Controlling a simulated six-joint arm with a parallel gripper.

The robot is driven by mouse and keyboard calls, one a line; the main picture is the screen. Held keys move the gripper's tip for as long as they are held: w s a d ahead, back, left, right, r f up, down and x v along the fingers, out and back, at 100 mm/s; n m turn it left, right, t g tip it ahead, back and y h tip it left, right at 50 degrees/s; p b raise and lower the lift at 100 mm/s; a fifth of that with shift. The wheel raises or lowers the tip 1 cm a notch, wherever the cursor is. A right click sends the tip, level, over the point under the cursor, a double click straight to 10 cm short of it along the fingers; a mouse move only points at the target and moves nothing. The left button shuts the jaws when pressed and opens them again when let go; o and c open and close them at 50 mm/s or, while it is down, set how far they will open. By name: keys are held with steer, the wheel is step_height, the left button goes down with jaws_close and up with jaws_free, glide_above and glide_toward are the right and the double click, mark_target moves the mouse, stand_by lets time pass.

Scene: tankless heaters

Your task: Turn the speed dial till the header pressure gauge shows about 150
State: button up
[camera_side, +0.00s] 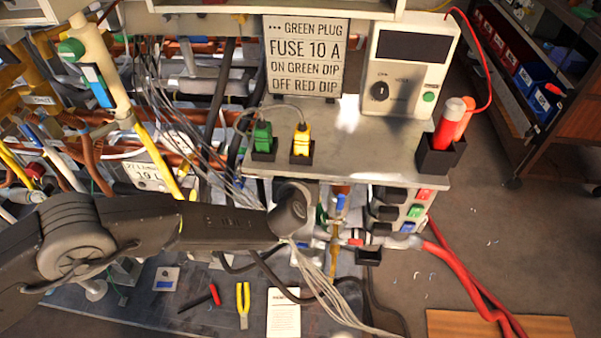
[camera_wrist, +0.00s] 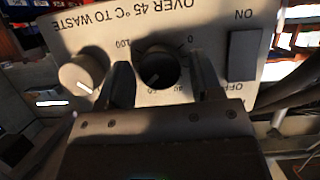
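In the wrist view a black round dial (camera_wrist: 158,68) sits on a pale panel with a scale around it; 0 and 100 are readable, upside down. It looks like the speed dial, but no name shows. A light pointer mark is on it. My gripper (camera_wrist: 160,63) is open, with one finger on each side of the dial and visible gaps; contact cannot be made out. In the side view my wrist hides the gripper and this dial. I cannot identify the header pressure gauge in either view, so its reading is not visible.
In the wrist view a beige knob (camera_wrist: 83,77) stands close by my left finger and an ON/OFF switch (camera_wrist: 244,55) is on the right. In the side view a metal bench (camera_side: 350,170) carries green and yellow plugs. Cables (camera_side: 325,292) hang beside my wrist.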

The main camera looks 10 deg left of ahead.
steer(key=c, duration=0.7)
steer(key=shift+m+y, duration=0.3)
steer(key=shift+m, duration=0.2)
steer(key=o, duration=0.9)
steer(key=shift+s, duration=0.1)
steer(key=v, duration=1.3)
steer(key=shift+s+r, duration=0.2)
steer(key=shift+s, duration=0.05)
steer(key=shift+d, duration=0.1)
